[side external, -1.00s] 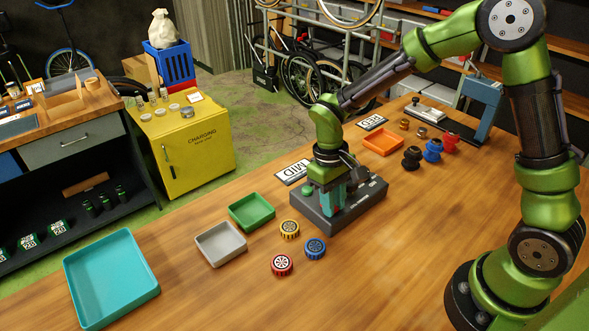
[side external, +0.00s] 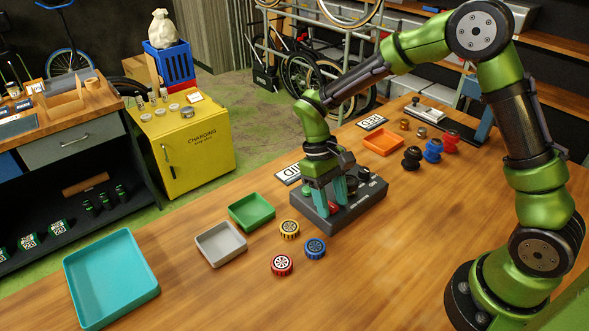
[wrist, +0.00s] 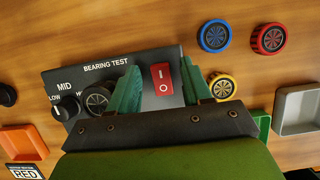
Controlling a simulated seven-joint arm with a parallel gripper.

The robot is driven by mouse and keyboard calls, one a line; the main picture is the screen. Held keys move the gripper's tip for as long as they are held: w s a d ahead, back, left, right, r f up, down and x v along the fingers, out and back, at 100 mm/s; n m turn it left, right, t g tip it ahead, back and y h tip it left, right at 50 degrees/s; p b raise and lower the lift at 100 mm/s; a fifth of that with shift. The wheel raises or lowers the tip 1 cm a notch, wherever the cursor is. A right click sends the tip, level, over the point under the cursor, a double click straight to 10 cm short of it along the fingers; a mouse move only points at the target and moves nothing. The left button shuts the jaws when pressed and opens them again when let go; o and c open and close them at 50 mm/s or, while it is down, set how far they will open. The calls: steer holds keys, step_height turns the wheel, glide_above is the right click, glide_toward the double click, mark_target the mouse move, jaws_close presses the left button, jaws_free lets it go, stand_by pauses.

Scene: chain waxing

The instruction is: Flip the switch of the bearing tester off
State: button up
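The bearing tester (side external: 357,208) is a dark grey box on the wooden bench. It also shows in the wrist view (wrist: 106,64), with a "BEARING TEST" label. Its switch (wrist: 161,79) is a red rocker marked I and O on a pale plate; in the side view it is a small red patch. Which side of the rocker is pressed I cannot tell. My gripper (side external: 328,204) is over the tester with its teal fingers apart. In the wrist view its fingers (wrist: 161,92) stand on either side of the switch, with nothing held between them.
The tester carries a selector knob (wrist: 66,107) by "MID" and "LOW", and a dark round part (wrist: 96,99). Yellow (side external: 289,229), red (side external: 281,265) and blue (side external: 315,248) caps lie in front. Green (side external: 251,211) and grey (side external: 221,244) trays stand left.

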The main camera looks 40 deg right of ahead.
steer(key=shift+r, duration=0.1)
steer(key=v, duration=1.6)
steer(key=shift+r, duration=0.35)
steer(key=shift+w, duration=0.15)
steer(key=s+d+r+m+t+y, duration=0.1)
steer(key=s+d+m+t, duration=0.1)
steer(key=s+t, duration=0.3)
steer(key=s+d+r+m+t+y, duration=0.1)
steer(key=s+t, duration=0.5)
steer(key=s, duration=0.7)
steer(key=shift+d+r+m, duration=0.5)
steer(key=shift+d+r, duration=0.1)
steer(key=shift+r, duration=0.15)
